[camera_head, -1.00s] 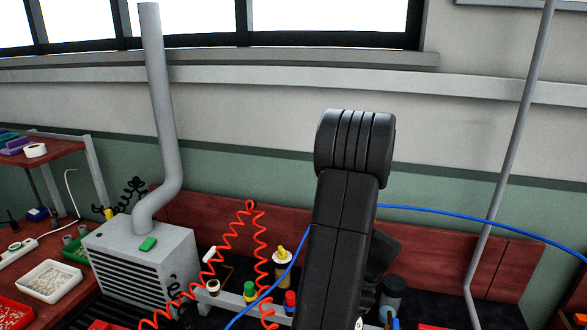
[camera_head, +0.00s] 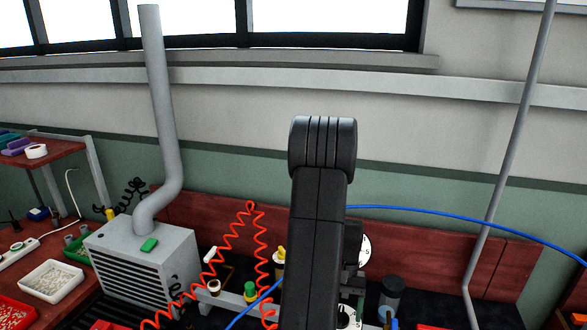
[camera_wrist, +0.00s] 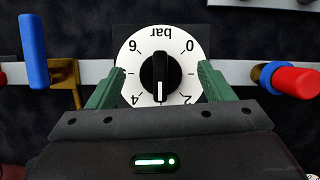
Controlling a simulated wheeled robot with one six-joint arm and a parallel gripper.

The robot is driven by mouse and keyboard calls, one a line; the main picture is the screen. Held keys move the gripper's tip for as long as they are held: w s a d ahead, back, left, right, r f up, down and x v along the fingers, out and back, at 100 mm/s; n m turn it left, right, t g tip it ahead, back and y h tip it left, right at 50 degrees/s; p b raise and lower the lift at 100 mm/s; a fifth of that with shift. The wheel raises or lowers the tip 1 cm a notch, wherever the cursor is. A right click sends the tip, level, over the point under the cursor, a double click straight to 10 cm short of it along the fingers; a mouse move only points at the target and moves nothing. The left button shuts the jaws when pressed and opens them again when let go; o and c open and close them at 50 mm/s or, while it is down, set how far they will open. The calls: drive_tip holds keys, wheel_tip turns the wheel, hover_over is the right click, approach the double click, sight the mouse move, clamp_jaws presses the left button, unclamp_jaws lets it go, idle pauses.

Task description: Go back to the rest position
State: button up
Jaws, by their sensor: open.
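My gripper (camera_wrist: 158,88) shows in the wrist view with its two green fingers spread apart, open and empty. Between and beyond the fingers is a white round dial (camera_wrist: 133,62) marked "bar" with a black knob (camera_wrist: 160,76); the dial appears upside down. I cannot tell how far the fingertips are from the dial. In the head view my black arm stands upright in front of the bench, and part of a white dial (camera_head: 365,250) shows just right of it.
In the wrist view a blue-handled valve (camera_wrist: 33,50) is left of the dial and a red knob (camera_wrist: 297,80) is right. The head view shows a grey vent box (camera_head: 145,265), a red coiled hose (camera_head: 262,245), a blue hose (camera_head: 440,215) and a dark canister (camera_head: 391,295).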

drive_tip(key=shift+n+h, duration=0.5)
drive_tip(key=shift+n, duration=0.5)
drive_tip(key=shift+a, duration=0.1)
